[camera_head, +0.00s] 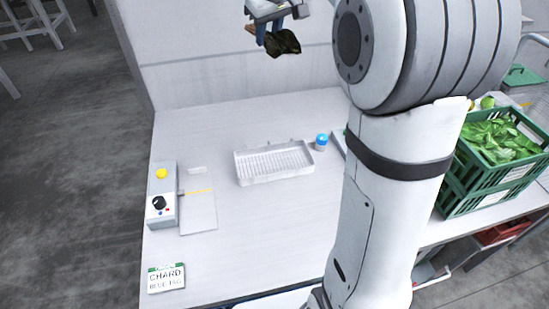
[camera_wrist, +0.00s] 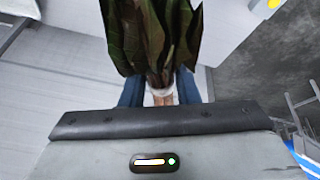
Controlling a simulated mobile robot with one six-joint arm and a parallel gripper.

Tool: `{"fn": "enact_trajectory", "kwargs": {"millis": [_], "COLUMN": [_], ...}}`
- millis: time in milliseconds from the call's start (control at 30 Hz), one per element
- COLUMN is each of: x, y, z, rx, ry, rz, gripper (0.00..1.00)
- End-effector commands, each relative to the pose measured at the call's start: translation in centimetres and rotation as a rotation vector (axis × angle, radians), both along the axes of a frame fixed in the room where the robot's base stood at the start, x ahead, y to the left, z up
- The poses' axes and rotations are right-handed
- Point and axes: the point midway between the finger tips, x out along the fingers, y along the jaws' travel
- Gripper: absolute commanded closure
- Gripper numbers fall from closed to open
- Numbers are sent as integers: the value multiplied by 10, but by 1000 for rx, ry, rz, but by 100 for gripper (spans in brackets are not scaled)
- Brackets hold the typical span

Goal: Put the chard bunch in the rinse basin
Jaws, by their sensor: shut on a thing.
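My gripper (camera_head: 268,36) is high at the top of the head view, above the back of the worktop. Its blue fingers are shut on the chard bunch (camera_head: 285,43), a dark green leafy bundle. In the wrist view the chard bunch (camera_wrist: 155,35) has its pale banded stems between the fingers of my gripper (camera_wrist: 159,84), leaves pointing away. A shallow white tray with a ribbed floor (camera_head: 274,178) sits on the worktop. It is the only basin-like thing clearly in view, and looks empty. The chard is well above it and apart from it.
A control box (camera_head: 161,205) with a yellow button and black knob stands at the left. A sign reading CHARD (camera_head: 166,278) lies front left. A blue-capped jar (camera_head: 321,141) stands right of the tray. Green crates (camera_head: 474,190) with leaves are at the right.

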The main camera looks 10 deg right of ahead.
Motion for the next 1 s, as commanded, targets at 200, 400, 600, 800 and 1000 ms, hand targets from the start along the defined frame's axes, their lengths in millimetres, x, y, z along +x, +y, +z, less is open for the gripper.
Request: {"fn": "enact_trajectory", "kwargs": {"millis": [200,400,600,800,1000], "x": [3,0,-9,-16,-19], "y": [-2,-1,0,0,0], "z": [-95,-179,-256,-297,-330], "rx": [28,50,63,64,66], "ry": [21,42,71,88,93], "rz": [324,664,982,1163,1194], "gripper": [95,95,95,95,95]}}
